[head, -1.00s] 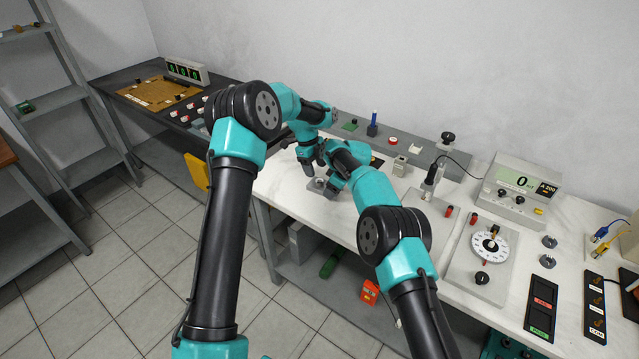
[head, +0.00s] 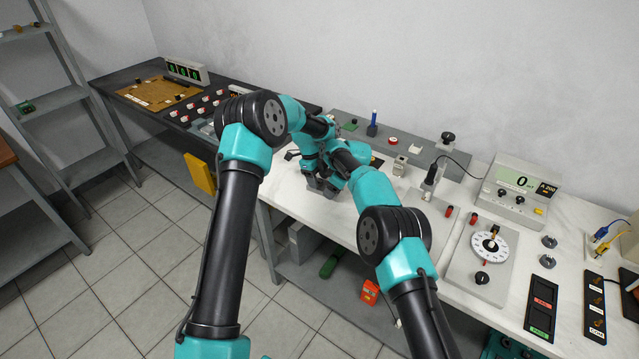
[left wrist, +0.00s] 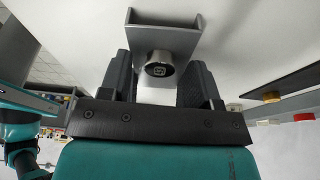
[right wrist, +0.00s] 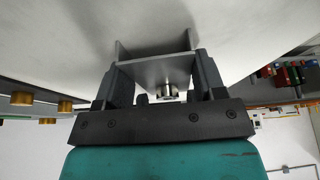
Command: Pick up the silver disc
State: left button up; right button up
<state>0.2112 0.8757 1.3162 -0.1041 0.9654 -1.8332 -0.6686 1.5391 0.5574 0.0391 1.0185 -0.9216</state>
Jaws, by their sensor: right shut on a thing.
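The silver disc (left wrist: 160,65) is a small round metal piece with a dark, marked end. It sits at a grey metal channel (left wrist: 163,18), and its edge also shows in the right wrist view (right wrist: 168,90). My left gripper (left wrist: 158,75) is open, with one finger on each side of the disc and a gap showing beside it. My right gripper (right wrist: 158,75) is shut on the grey channel, a finger against each outer side. In the head view both grippers meet low over the white bench (head: 385,212), and the arms hide the disc there.
A grey shelf strip (head: 345,125) with small parts runs along the back wall. A probe on a stand (head: 430,180), a dial panel (head: 490,246) and a digital meter (head: 516,180) stand to the right. A dark bench (head: 140,85) with a board is at the left.

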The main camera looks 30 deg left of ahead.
pick_arm(q)
jog(key=c, duration=0.9)
pick_arm(e)
jog(key=shift+f, duration=0.15)
pick_arm(q)
notch_tip(320, 180, up, 10)
jog(key=shift+c, duration=0.2)
dwell(0.3)
pick_arm(e)
jog(key=o, duration=1.2)
jog(key=shift+c, duration=0.2)
jog(key=shift+r, duration=0.2)
jog(key=v, duration=1.1)
jog(key=shift+d+r, duration=0.25)
jog(key=shift+r, duration=0.1)
